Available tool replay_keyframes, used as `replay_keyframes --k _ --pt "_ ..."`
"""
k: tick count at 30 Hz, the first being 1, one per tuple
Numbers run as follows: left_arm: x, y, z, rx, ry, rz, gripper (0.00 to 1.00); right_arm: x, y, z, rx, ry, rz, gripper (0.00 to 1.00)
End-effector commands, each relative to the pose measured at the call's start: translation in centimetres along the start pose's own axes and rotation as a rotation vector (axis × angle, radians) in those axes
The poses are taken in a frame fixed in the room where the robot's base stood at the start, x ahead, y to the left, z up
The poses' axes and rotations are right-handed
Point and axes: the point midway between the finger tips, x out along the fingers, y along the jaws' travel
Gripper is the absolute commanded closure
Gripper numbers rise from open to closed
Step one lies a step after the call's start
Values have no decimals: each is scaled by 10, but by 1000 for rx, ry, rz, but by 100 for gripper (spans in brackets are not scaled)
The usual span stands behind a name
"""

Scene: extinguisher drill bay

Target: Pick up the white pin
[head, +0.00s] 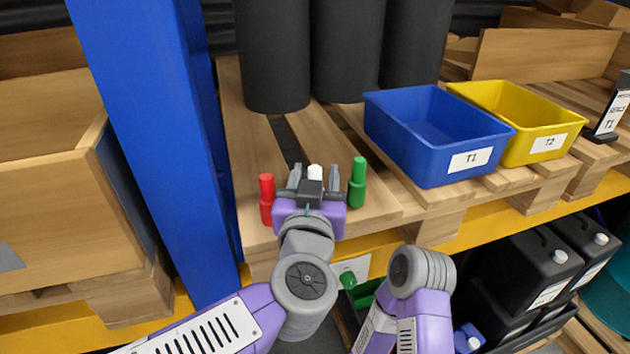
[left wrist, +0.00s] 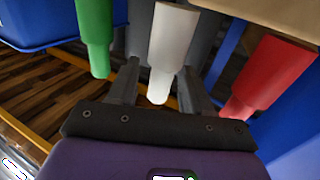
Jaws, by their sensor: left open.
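The white pin (head: 315,171) stands upright on the wooden pallet shelf, between a red pin (head: 267,200) and a green pin (head: 358,183). My left gripper (head: 314,178) is open, with one finger on each side of the white pin. In the left wrist view, the white pin (left wrist: 173,45) shows between the two spread fingers (left wrist: 148,70), and I see no clear contact. The lower part of the pin is hidden in the head view by my gripper. My right arm shows at lower middle, but its gripper is not visible.
A blue bin (head: 430,150) labelled T1 and a yellow bin (head: 530,125) labelled T2 stand to the right. Black cylinders (head: 345,50) stand behind the pins. A blue post (head: 150,150) rises close on the left. Black canisters (head: 525,270) sit below at right.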

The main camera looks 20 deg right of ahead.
Motion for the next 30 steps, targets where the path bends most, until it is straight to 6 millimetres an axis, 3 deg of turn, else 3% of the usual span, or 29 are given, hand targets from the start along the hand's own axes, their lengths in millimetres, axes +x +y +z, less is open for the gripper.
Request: replay_keyframes --k 1,10,20,30 --pt "0 0 0 0 0 0 55 0 0 0 0 0 0 48" --pt "0 0 0 0 0 0 100 0 0 0 0 0 0 48" --pt "0 0 -4 0 1 0 100 -2 -1 0 0 0 0 48" --pt "0 0 -67 -3 3 0 100 -27 -10 1 0 0 0 48"
